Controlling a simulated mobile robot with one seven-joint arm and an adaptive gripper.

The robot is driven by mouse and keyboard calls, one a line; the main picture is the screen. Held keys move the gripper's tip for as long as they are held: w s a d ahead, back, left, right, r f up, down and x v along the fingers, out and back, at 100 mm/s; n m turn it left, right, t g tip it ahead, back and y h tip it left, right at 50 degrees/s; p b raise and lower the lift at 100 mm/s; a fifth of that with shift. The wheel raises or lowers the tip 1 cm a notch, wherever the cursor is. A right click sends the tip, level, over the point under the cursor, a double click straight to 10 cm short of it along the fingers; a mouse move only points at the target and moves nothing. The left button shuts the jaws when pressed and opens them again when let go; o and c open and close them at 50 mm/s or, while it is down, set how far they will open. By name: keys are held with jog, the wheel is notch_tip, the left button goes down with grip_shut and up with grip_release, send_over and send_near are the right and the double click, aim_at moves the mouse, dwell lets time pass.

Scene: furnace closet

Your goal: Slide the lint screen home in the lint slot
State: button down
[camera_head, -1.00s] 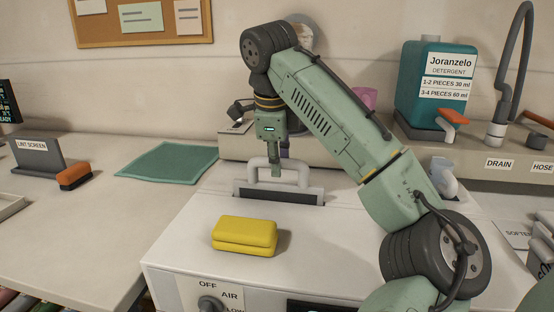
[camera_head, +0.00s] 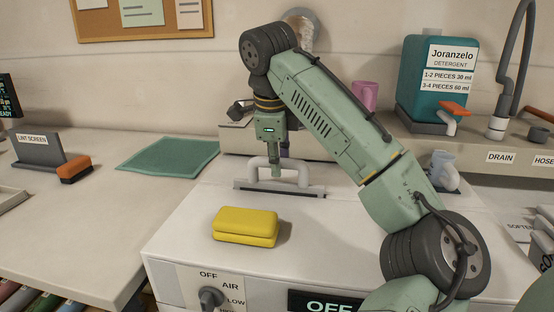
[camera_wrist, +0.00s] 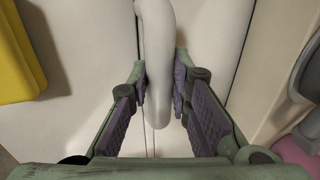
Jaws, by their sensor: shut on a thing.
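The lint screen has a pale loop handle (camera_head: 256,170) above a dark, thin top edge (camera_head: 255,187). It stands in the lint slot in the white top of the machine, with only a low strip of it showing above the surface. The slot itself is mostly hidden under the screen. In the wrist view, the purple pads of my gripper (camera_wrist: 163,88) press on both sides of the pale handle (camera_wrist: 157,50).
A yellow sponge-like block (camera_head: 245,224) lies on the machine top in front of the slot. A raised ledge behind holds a teal detergent jug (camera_head: 436,85) and a pink cup (camera_head: 365,95). A labelled lint screen stand (camera_head: 38,150), an orange brush (camera_head: 75,168) and a green cloth (camera_head: 168,157) are at left.

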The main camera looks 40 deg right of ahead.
jog(key=shift+f+b, duration=0.3)
jog(key=shift+f, duration=0.65)
jog(key=c, duration=1.7)
grip_release()
jog(key=shift+w+d+f, duration=0.15)
jog(key=shift+d+f, duration=0.1)
jog(key=shift+d, duration=0.1)
jog(key=shift+o, duration=1.3)
jog(key=shift+a+r, duration=0.2)
jog(key=shift+r, duration=0.1)
jog(key=shift+o, duration=0.4)
jog(key=p+v, duration=0.7)
jog(key=v, duration=0.1)
jog(key=shift+d, duration=0.1)
